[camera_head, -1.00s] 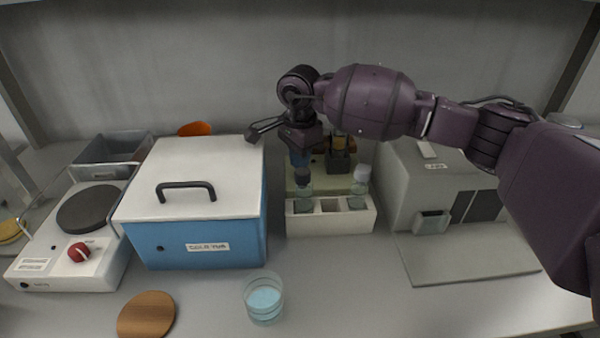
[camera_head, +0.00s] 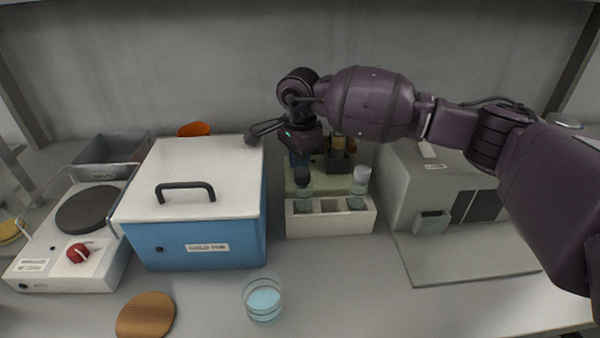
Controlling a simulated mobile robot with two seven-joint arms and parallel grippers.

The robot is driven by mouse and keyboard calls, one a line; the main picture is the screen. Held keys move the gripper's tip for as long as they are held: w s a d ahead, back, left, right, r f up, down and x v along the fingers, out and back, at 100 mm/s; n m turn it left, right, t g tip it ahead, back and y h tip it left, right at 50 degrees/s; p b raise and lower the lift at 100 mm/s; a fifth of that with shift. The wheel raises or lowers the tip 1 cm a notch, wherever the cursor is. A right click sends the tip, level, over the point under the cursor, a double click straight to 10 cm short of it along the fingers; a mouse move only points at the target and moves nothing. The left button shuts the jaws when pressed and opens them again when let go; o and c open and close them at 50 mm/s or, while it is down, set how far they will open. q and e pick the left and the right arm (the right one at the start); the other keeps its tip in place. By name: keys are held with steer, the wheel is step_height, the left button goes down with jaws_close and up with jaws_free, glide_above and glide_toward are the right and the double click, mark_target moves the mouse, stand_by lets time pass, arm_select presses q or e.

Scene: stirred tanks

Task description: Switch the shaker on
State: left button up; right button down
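What looks like the shaker (camera_head: 328,183), a pale green-grey body with dark holders and a brown bottle (camera_head: 338,144) on top, stands at the back centre. The white rack in front and my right arm above hide much of it, and I cannot make out its switch. My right gripper (camera_head: 251,138) is above the back right corner of the blue box, left of the shaker and apart from it. Its fingers look closed together, with nothing visible between them. My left gripper is not in view.
A white rack (camera_head: 330,222) with bottles stands before the shaker. Left are a blue box (camera_head: 205,256) with a white lid and a hotplate (camera_head: 35,262) with a red knob. A grey machine (camera_head: 405,190) stands right.

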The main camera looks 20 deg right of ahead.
steer(key=shift+r, duration=0.55)
steer(key=shift+r+p, duration=0.35)
steer(key=shift+r, duration=0.3)
steer(key=shift+r+p, duration=0.45)
steer(key=shift+r, duration=1.2)
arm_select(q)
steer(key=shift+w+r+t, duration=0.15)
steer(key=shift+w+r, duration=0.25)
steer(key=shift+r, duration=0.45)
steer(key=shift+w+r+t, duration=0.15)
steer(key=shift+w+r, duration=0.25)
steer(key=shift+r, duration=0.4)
arm_select(e)
steer(key=shift+r, duration=0.45)
